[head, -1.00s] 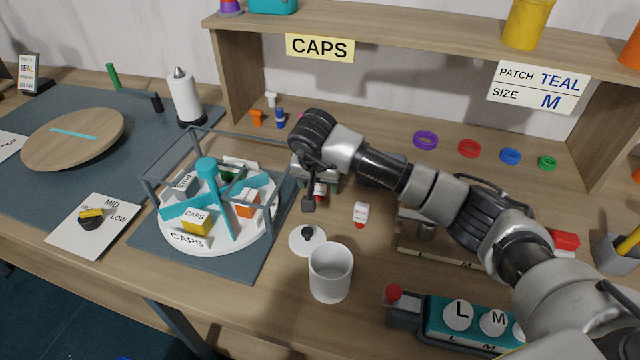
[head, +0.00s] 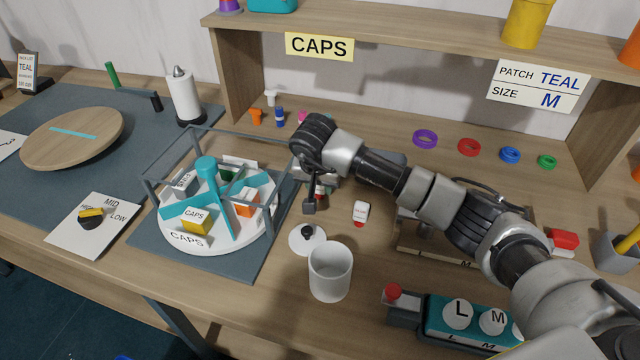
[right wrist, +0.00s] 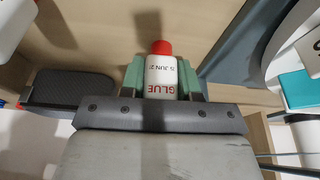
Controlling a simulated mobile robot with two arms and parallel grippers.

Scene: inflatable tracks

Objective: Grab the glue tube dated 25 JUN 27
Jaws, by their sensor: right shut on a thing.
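My right gripper (right wrist: 162,80) is shut on a white glue tube (right wrist: 161,75) with a red cap. Its label reads GLUE and, partly hidden by the fingers, about "5 JUN 2"; the full date does not show. In the head view my right gripper (head: 313,200) is low over the table, and the held tube is mostly hidden behind it. A second white tube with a red end (head: 361,211) lies on the table to its right; its date is too small to read. My left gripper is not in view.
A white cup (head: 330,272) and a lid (head: 307,239) stand just in front of the gripper. A framed turntable (head: 172,238) with small boxes is to the left. A teal block with L and M discs (head: 470,325) is at front right. A shelf (head: 400,32) runs behind.

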